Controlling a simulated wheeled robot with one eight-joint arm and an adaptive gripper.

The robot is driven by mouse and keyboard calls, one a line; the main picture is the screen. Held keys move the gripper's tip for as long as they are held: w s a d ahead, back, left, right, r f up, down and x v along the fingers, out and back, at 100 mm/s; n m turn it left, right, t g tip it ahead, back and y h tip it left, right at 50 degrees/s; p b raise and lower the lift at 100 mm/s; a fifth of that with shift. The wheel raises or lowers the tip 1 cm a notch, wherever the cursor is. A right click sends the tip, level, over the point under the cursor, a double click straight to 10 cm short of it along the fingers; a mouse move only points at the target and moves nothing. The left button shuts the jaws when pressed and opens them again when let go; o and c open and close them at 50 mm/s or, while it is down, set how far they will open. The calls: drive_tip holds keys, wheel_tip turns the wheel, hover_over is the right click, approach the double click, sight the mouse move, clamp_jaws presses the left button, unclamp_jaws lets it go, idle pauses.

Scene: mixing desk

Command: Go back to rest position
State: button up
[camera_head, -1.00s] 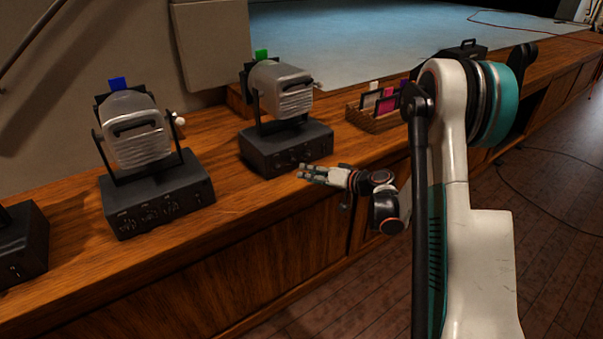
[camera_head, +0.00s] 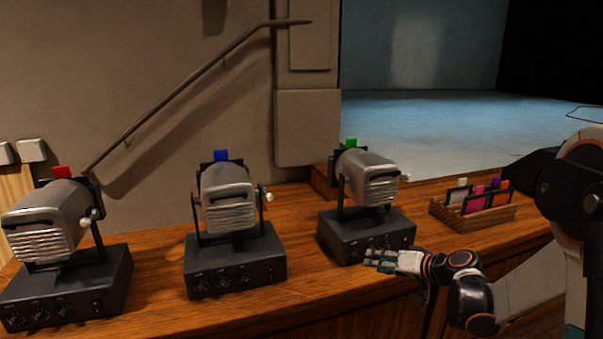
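My gripper (camera_head: 372,259) is in front of the right-hand stage lamp's black base, at about the height of the desk's front edge. Its fingers point left, toward the lamp's knobs. I see nothing held in it, but the fingers are too small to tell their opening. Whether it touches the base cannot be told. My arm (camera_head: 515,288) reaches in from the right edge, bent at the elbow.
Three grey lamps stand on the wooden desk (camera_head: 310,290): one with a red tab (camera_head: 45,222), one with a blue tab (camera_head: 228,192), one with a green tab (camera_head: 366,178). A wooden rack (camera_head: 490,219) holds coloured cards at right. A handrail (camera_head: 185,90) runs along the wall.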

drive_tip(key=s+a+r+g+h, duration=0.1)
drive_tip(key=s+a+r, duration=0.15)
drive_tip(key=s, duration=0.25)
drive_tip(key=s+a+r+n+g+h, duration=0.1)
drive_tip(key=s+a+r, duration=0.15)
drive_tip(key=s, duration=0.35)
drive_tip(key=s+a+r+g+h, duration=0.1)
drive_tip(key=s+a+r, duration=0.15)
drive_tip(key=s, duration=0.25)
drive_tip(key=s+d+h, duration=0.2)
drive_tip(key=s, duration=0.7)
drive_tip(key=s+d+h, duration=0.2)
drive_tip(key=s, duration=0.7)
drive_tip(key=shift+s+d+r+h, duration=0.2)
drive_tip(key=shift+d+r+h, duration=0.1)
drive_tip(key=shift+r, duration=0.15)
